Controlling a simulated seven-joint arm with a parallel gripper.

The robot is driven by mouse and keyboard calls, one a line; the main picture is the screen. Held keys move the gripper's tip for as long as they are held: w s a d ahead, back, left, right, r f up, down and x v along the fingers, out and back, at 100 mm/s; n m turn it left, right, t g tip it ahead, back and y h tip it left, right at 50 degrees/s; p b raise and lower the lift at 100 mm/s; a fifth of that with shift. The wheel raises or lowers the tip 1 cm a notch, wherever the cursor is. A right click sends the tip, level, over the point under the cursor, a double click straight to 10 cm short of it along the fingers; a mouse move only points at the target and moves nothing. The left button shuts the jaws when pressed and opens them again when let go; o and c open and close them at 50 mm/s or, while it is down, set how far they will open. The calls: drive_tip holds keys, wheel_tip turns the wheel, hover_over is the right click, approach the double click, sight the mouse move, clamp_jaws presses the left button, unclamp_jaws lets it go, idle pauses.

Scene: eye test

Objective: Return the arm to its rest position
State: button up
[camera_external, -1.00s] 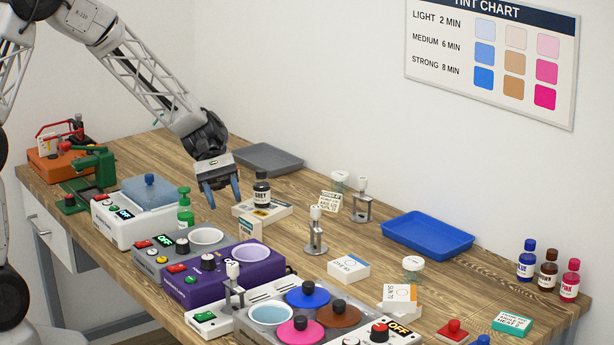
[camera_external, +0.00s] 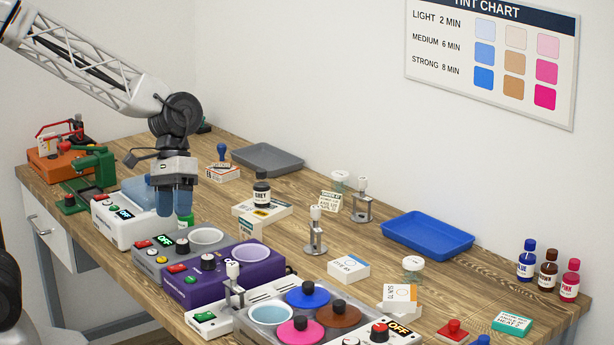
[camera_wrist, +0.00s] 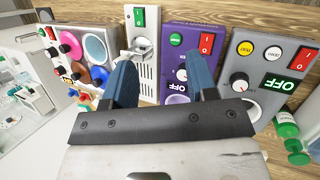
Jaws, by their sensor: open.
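The green bottle (camera_wrist: 287,130) lies to the right there, clear of the fingers.
A grey unit (camera_external: 160,258) and the purple unit (camera_external: 225,278) stand close by, with a multi-pot warmer (camera_external: 270,314) further right. A dark bottle (camera_external: 262,190) stands on a box. A grey tray (camera_external: 268,158) and blue tray (camera_external: 428,235) lie behind. Bare wood shows mid-bench.

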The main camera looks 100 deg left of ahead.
drive_tip(key=s+d+r+m+t+y, duration=0.1)
drive_tip(key=s+d+m+y, duration=0.1)
drive_tip(key=s+d+m, duration=0.3)
drive_tip(key=s+d+r+m+t+y, duration=0.1)
drive_tip(key=s+d+r+m+y, duration=0.1)
drive_tip(key=s+d+m, duration=0.3)
drive_tip(key=shift+s+d+r+m+y, duration=0.35)
drive_tip(key=shift+s+d+y, duration=0.35)
drive_tip(key=shift+s+d, duration=0.9)
drive_tip(key=shift+s+a+f, duration=0.1)
drive_tip(key=shift+s+a, duration=0.1)
